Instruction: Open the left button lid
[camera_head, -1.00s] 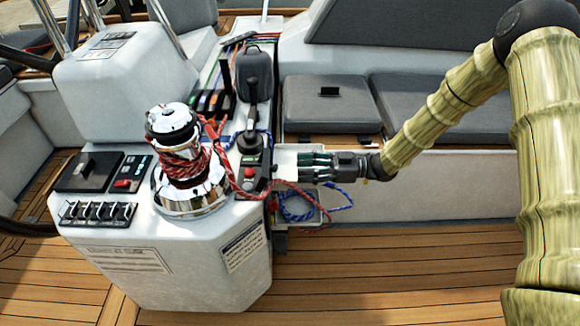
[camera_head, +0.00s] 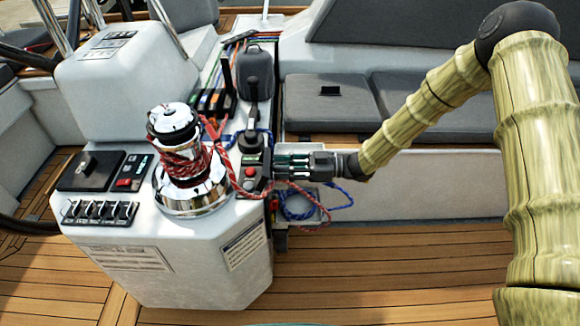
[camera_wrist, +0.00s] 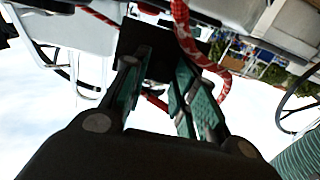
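A black control panel (camera_head: 254,186) with two small red buttons sits on the right edge of the white console, right of the chrome winch. Another red button (camera_head: 124,183) is on a small panel left of the winch. I cannot clearly make out a lid on either. My gripper (camera_head: 275,166) points left at the right-hand panel, with its tips close beside it; contact cannot be told. In the wrist view its green-padded fingers (camera_wrist: 165,75) are apart, with a dark panel (camera_wrist: 135,36) beyond the tips. Nothing is clearly held between them.
The chrome winch (camera_head: 190,185) carries red rope (camera_head: 178,163), which runs right past the panel. Blue rope (camera_head: 292,212) hangs below my gripper. A black lever (camera_head: 252,112) stands behind the panel. The white seat base (camera_head: 430,185) is behind my arm. The wooden deck in front is clear.

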